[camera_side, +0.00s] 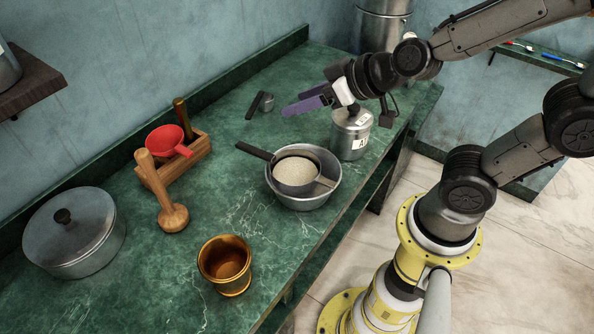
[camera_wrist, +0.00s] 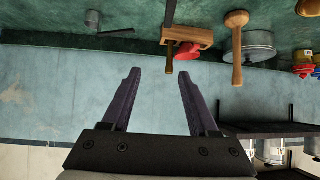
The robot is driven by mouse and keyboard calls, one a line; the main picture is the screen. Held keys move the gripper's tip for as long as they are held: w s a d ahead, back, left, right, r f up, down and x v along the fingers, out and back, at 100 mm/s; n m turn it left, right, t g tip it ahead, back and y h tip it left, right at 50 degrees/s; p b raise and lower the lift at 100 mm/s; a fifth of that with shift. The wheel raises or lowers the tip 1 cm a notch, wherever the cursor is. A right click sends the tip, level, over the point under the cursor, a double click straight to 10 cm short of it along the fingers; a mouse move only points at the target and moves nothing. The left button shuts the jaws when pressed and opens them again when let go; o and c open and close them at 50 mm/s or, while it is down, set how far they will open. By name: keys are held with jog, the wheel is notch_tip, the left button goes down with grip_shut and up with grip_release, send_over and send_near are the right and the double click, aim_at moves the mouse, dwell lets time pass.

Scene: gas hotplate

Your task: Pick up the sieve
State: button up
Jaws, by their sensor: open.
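The sieve (camera_side: 297,171) has a round pale mesh and a dark handle pointing to the upper left in the side view. It rests on a metal bowl (camera_side: 303,203), with its handle reaching past the rim. My gripper (camera_side: 292,103) is open and empty, with purple fingers raised above the counter, behind and apart from the sieve. In the wrist view, the open fingers (camera_wrist: 159,73) have nothing between them but the wall behind. The sieve's mesh is out of that view; a dark strip at its top edge may be the handle, but I cannot tell.
A lidded metal canister (camera_side: 351,137) stands below my wrist, close behind the bowl. A small dark-handled cup (camera_side: 266,102) lies farther back. A wooden box (camera_side: 180,160) with a red scoop (camera_side: 166,140), a wooden pestle (camera_side: 172,217), a copper mortar (camera_side: 226,265) and a lidded pot (camera_side: 75,232) stand around.

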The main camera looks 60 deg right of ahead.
jog(key=g, duration=0.2)
send_near(257, 150)
jog(key=f, duration=0.1)
jog(key=w+f, duration=0.1)
jog(key=f, duration=0.1)
jog(key=shift+w+a, duration=0.25)
jog(key=shift+w+r+x, duration=0.15)
jog(key=shift+x, duration=1.2)
jog(key=shift+w+r+x, duration=0.1)
jog(key=shift+w+x, duration=0.05)
jog(key=shift+x, duration=1.25)
jog(key=shift+d, duration=0.1)
grip_shut()
jog(key=shift+r, duration=0.1)
